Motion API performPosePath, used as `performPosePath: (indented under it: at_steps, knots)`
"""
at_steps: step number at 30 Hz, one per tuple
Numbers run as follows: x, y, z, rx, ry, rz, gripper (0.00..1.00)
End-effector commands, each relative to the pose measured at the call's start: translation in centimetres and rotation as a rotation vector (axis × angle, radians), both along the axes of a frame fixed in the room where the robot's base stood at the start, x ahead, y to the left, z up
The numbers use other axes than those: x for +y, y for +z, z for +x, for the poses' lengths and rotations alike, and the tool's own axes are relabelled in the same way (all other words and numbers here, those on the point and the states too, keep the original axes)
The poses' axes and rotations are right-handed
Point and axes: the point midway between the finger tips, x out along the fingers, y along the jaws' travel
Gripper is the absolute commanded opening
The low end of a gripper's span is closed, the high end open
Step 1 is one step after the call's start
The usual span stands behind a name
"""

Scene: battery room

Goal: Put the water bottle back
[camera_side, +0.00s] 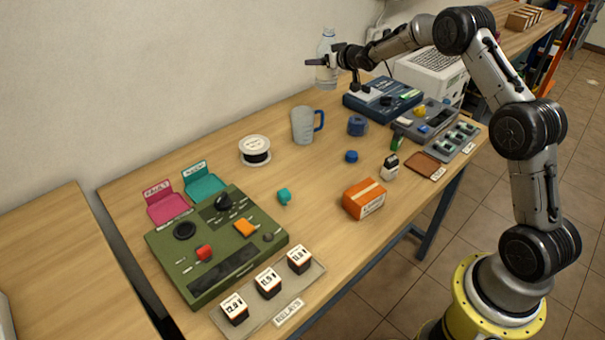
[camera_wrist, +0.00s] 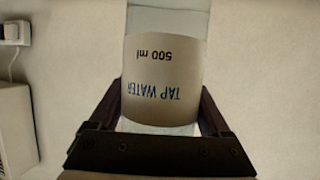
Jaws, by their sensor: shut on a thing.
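The clear water bottle (camera_side: 327,47) is upright in the air, above the far end of the table and close to the wall in the side view. In the wrist view, the two dark fingers of my gripper (camera_wrist: 160,120) press on both sides of the bottle (camera_wrist: 162,75). Its pale label reads "TAP WATER 500 ml" and appears upside down there. The bottle's top is out of the wrist view.
Below are a grey mug (camera_side: 304,126) with a blue handle, a wire spool (camera_side: 254,150), a blue tape roll (camera_side: 357,126) and a blue device (camera_side: 383,99). A green panel (camera_side: 216,243) and an orange box (camera_side: 364,198) stand nearer. Bare wood lies left of the mug.

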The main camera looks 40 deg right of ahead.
Motion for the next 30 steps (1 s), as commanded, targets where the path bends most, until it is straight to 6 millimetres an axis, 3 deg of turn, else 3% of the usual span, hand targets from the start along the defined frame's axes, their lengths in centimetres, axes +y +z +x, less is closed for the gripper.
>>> performPosePath:
  at_steps: [2, 10, 17, 23, 30]
  knots:
    - [0.0, 1.7, 0.0, -0.002, -0.001, -0.002, 0.04]
    - [0.0, 4.1, 0.0, 0.0, -0.001, -0.001, 0.04]
    - [1.9, 4.3, -1.9, 0.003, 0.063, 0.0, 0.04]
    - [4.7, 4.6, -4.6, 0.004, 0.152, 0.0, 0.04]
    - [10.4, 4.8, -10.7, 0.004, 0.329, -0.001, 0.04]
